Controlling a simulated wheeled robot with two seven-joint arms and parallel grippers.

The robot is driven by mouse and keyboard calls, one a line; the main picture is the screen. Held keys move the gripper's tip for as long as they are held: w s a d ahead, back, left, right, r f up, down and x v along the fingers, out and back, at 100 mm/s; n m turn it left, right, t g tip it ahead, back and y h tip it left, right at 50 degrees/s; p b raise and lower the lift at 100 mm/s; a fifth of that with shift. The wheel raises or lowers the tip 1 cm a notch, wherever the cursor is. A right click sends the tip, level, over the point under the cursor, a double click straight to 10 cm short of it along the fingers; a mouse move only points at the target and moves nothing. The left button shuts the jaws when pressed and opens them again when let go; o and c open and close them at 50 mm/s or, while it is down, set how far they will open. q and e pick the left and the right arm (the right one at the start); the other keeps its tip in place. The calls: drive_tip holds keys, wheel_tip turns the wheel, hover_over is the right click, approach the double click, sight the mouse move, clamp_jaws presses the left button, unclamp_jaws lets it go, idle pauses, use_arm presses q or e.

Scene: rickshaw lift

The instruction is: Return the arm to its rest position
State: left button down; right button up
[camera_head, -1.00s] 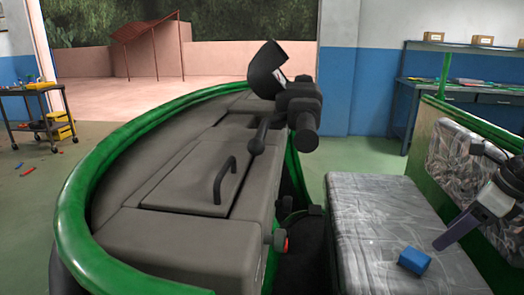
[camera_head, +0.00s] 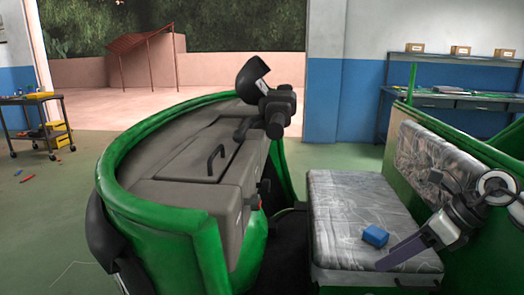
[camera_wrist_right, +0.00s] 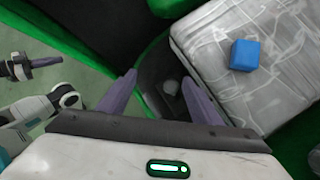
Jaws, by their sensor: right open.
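My right gripper (camera_head: 382,265) comes in from the right in the head view, its purple fingers pointing left in front of the rickshaw's seat (camera_head: 345,205). In the right wrist view its two fingers (camera_wrist_right: 160,78) are spread with nothing between them. A blue block (camera_head: 375,236) lies on the seat, apart from the fingers; it also shows in the wrist view (camera_wrist_right: 245,55). A purple finger of what looks like my left gripper (camera_wrist_right: 44,63) shows at the left of the wrist view; its opening cannot be told. My left gripper is outside the head view.
The green rickshaw body (camera_head: 175,235) with grey dash and black handlebar (camera_head: 275,110) fills the middle. The seat backrest (camera_head: 425,160) stands behind my right arm. A workbench (camera_head: 450,100) is at the back right, a tool cart (camera_head: 35,120) at the left. Floor at the left is mostly clear.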

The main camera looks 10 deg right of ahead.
drive_tip(key=s+a+m+t+y+p, duration=0.1)
drive_tip(key=a+m+t+y+p, duration=0.55)
drive_tip(key=a+m, duration=1.2)
drive_tip(key=s+a+f+m+t+h+p, duration=0.1)
drive_tip(key=s+f+m+t+h, duration=0.15)
drive_tip(key=f+m, duration=0.3)
drive_tip(key=s+a+f+m+t+h, duration=0.1)
drive_tip(key=s+a+f+m+h, duration=0.2)
drive_tip(key=m, duration=0.4)
use_arm(q)
wheel_tip(320, 180, up, 6)
drive_tip(key=p, duration=0.1)
drive_tip(key=shift+s+a+y+p, duration=0.3)
drive_tip(key=shift+s+p, duration=0.05)
drive_tip(key=shift+p, duration=0.05)
use_arm(e)
drive_tip(key=s+f+m+g+h, duration=0.4)
drive_tip(key=s+f+m, duration=0.4)
drive_tip(key=s+f, duration=0.5)
drive_tip(key=shift+s+d+f+m+g, duration=0.15)
drive_tip(key=shift+s+m+g, duration=0.15)
drive_tip(key=shift+s+g, duration=0.7)
use_arm(q)
drive_tip(key=shift+s+f, duration=0.1)
drive_tip(key=shift+s, duration=0.15)
